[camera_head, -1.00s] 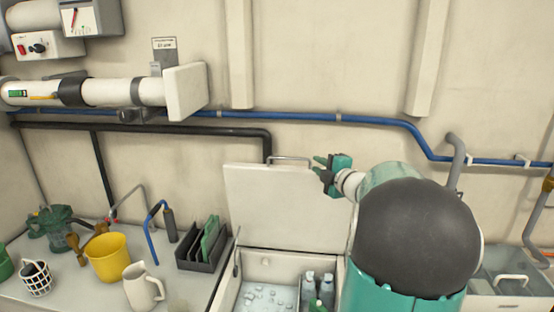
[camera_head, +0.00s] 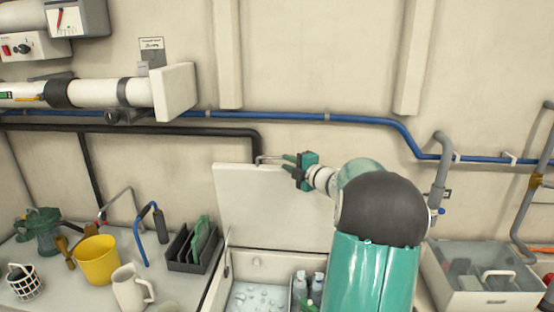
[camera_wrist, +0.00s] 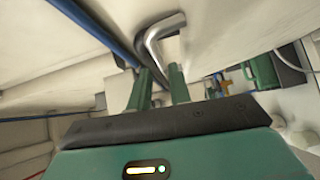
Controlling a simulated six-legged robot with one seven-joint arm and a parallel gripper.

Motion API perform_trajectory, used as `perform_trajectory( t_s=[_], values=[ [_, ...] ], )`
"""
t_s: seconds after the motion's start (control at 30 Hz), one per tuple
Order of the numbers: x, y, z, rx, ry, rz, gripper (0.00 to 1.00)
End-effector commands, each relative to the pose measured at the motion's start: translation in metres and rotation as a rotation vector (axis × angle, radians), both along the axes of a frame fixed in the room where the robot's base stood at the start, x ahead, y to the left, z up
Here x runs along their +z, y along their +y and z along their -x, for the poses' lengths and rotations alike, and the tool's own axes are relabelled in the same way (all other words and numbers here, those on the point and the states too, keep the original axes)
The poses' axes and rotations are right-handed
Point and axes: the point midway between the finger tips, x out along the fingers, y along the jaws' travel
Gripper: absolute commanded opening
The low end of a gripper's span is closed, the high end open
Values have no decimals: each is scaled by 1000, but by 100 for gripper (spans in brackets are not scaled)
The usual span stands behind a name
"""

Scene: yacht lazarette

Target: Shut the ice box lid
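The ice box lid (camera_head: 265,205) stands raised, close to upright, against the back wall. Its metal bar handle (camera_head: 270,158) is along the top edge; the bent end of the handle (camera_wrist: 158,36) shows close up in the wrist view. My gripper (camera_head: 288,162) is at the right end of this handle, fingers pointing left. In the wrist view, my gripper's two fingers (camera_wrist: 162,72) are apart, with the handle just past or between their tips; I cannot tell whether they touch it. The open ice box (camera_head: 262,268) holds ice and bottles (camera_head: 308,288); my arm hides its right side.
A dark rack (camera_head: 190,252), white jug (camera_head: 130,289) and yellow bucket (camera_head: 98,261) stand on the counter to the left. A grey bin (camera_head: 482,292) is at the right. A blue pipe (camera_head: 310,117) and black pipe (camera_head: 170,129) run along the wall.

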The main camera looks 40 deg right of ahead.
Motion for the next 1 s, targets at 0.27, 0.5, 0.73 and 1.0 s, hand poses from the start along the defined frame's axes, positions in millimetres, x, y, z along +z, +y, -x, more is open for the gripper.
perform_trajectory(
  t_s=[0.27, 0.5, 0.73, 1.0],
  values=[
    [-2, -4, -49, 5, -1, -1, 20],
    [-2, -5, -60, 3, -1, -1, 20],
    [-2, -5, -60, 3, 0, -1, 10],
    [-2, -5, -59, 2, 0, -1, 0]
  ],
)
